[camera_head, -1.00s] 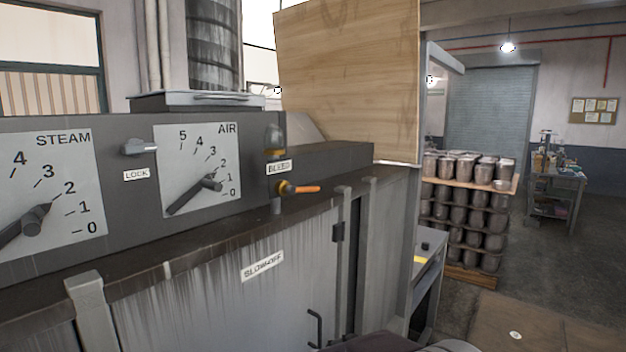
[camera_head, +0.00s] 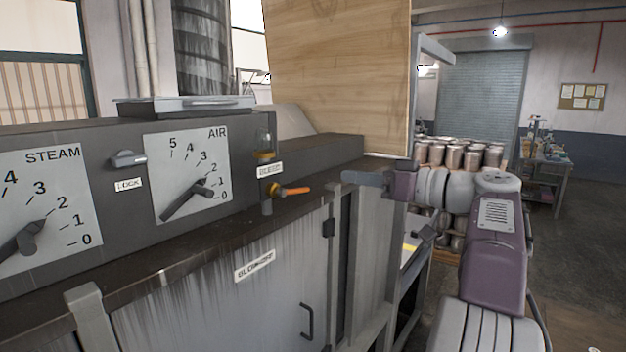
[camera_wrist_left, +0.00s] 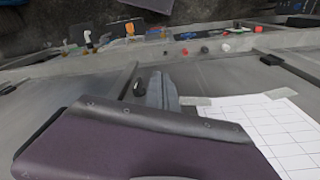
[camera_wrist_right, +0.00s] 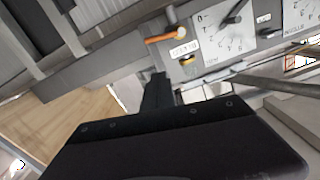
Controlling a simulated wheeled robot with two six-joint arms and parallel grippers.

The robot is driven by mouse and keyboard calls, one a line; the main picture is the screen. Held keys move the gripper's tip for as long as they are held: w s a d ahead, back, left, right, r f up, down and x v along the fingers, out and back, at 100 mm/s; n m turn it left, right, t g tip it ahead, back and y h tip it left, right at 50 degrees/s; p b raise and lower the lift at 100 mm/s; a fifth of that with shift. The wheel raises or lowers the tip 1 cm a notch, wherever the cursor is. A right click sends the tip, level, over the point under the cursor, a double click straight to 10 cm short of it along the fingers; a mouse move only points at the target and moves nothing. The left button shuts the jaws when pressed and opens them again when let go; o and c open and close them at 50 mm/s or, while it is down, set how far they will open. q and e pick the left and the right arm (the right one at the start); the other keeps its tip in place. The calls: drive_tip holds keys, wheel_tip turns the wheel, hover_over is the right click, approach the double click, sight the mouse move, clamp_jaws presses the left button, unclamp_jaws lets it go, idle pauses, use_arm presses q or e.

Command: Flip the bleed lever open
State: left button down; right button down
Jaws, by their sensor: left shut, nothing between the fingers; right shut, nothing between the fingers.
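The bleed lever (camera_head: 293,191) has an orange handle on a brass valve below the BLEED label (camera_head: 269,169). The handle points right, about level, out from the valve. It also shows in the right wrist view (camera_wrist_right: 166,37), with its label beside it. My right gripper (camera_head: 350,177) is shut and empty, to the right of the lever's tip and a little above it in the head view, with a gap between. In the right wrist view its dark fingers (camera_wrist_right: 158,84) point toward the lever, apart from it. My left gripper (camera_wrist_left: 140,88) shows only in the left wrist view, shut and empty.
The AIR dial (camera_head: 188,176), STEAM dial (camera_head: 45,205) and LOCK knob (camera_head: 128,158) sit left of the lever on the grey panel. A wooden board (camera_head: 340,75) stands behind. The left wrist view shows a gridded paper sheet (camera_wrist_left: 265,125).

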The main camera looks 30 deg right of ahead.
drive_tip(key=shift+s+r, duration=0.15)
drive_tip(key=shift+r, duration=0.35)
drive_tip(key=p, duration=0.5)
hover_over(296, 191)
drive_tip(key=s+d, duration=0.2)
drive_tip(key=d, duration=0.2)
drive_tip(key=f, duration=0.4)
drive_tip(key=shift+w+a+f, duration=0.1)
drive_tip(key=shift+w+a, duration=0.15)
drive_tip(key=shift+w, duration=0.1)
